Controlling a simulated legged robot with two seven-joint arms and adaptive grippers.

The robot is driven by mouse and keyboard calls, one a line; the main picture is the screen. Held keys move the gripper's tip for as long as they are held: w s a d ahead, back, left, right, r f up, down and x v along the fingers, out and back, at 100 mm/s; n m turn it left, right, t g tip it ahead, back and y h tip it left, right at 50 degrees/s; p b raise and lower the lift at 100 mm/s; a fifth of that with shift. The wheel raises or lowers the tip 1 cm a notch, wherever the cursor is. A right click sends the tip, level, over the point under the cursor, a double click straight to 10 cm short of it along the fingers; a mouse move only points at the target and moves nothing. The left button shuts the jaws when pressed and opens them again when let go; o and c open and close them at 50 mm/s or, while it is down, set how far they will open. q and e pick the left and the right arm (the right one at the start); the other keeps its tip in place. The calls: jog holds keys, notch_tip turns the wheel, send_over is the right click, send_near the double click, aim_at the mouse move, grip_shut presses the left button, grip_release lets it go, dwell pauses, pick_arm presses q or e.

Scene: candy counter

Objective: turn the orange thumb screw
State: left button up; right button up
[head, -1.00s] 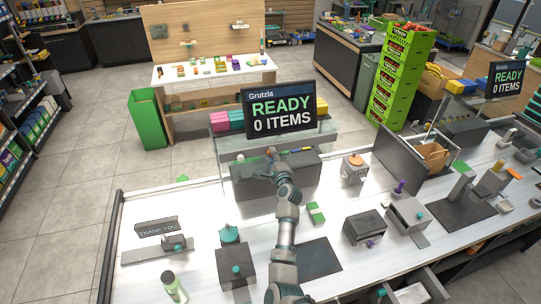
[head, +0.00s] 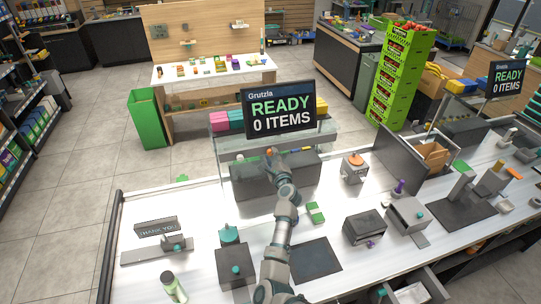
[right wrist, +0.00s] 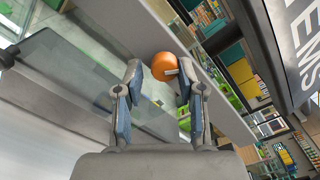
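The orange thumb screw (right wrist: 164,66) is a round orange knob with a small pale piece on its side, in the right wrist view. It shows as a tiny orange spot in the head view (head: 268,151), below the main screen. My right gripper (right wrist: 159,74) is open, with one finger on each side of the knob. Whether either finger touches it I cannot tell. In the head view my right gripper (head: 275,158) is at the dark unit under the screen and partly hides it. My left gripper is not in view.
The "READY 0 ITEMS" screen (head: 281,109) stands just above the gripper, and its edge shows in the right wrist view (right wrist: 287,45). A glass panel (right wrist: 65,75) lies to the left there. The white counter (head: 205,205) holds several small devices and a green bottle (head: 173,287).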

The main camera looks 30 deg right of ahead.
jog(key=shift+r, duration=0.1)
jog(key=shift+v, duration=2.55)
jog(key=shift+r, duration=0.1)
